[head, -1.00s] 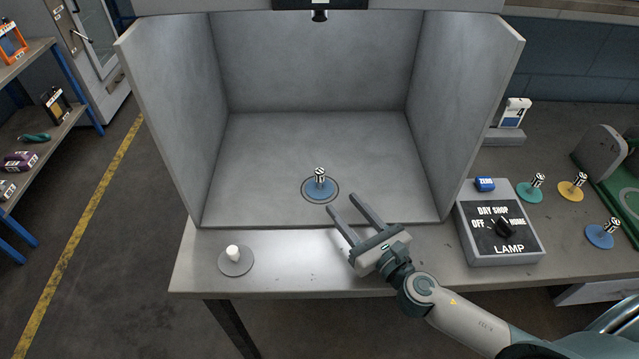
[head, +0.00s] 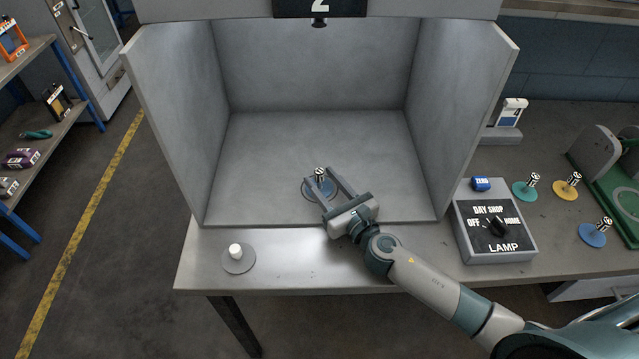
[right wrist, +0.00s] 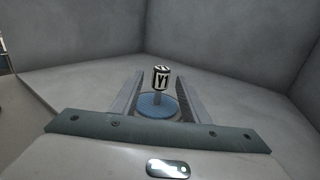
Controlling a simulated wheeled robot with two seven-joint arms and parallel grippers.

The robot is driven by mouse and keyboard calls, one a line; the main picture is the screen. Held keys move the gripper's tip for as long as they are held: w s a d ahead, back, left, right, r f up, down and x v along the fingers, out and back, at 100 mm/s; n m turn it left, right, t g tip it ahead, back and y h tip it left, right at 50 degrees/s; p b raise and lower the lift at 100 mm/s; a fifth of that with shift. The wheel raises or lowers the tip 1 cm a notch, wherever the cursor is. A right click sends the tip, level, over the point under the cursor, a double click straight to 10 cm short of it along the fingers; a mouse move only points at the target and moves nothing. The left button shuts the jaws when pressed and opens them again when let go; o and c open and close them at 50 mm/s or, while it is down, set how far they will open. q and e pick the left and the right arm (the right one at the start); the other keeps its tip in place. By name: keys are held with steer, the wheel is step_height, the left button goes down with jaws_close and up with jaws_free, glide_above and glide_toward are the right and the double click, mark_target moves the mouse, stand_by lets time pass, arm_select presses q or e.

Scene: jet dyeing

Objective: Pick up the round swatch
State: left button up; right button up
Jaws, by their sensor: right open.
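The round swatch (head: 313,191) is a blue disc with a black-and-white labelled knob on a short stem. It lies inside a ring mark on the floor of the grey booth. It also shows in the right wrist view (right wrist: 157,106), with its knob upright. My right gripper (head: 322,178) is open, with one finger on each side of the knob and stem. In the right wrist view the gripper (right wrist: 159,82) frames the stem between its fingers, and I cannot tell whether they touch it. My left gripper is not in view.
Booth walls (head: 465,115) stand left, right and behind. A lamp switch box (head: 495,235) sits to the right, with teal (head: 524,190), yellow (head: 565,190) and blue (head: 592,235) discs beyond it. A grey disc with a white knob (head: 238,259) lies front left.

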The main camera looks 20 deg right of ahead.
steer(key=shift+p+x, duration=0.5)
steer(key=shift+x, duration=2.45)
jaws_close()
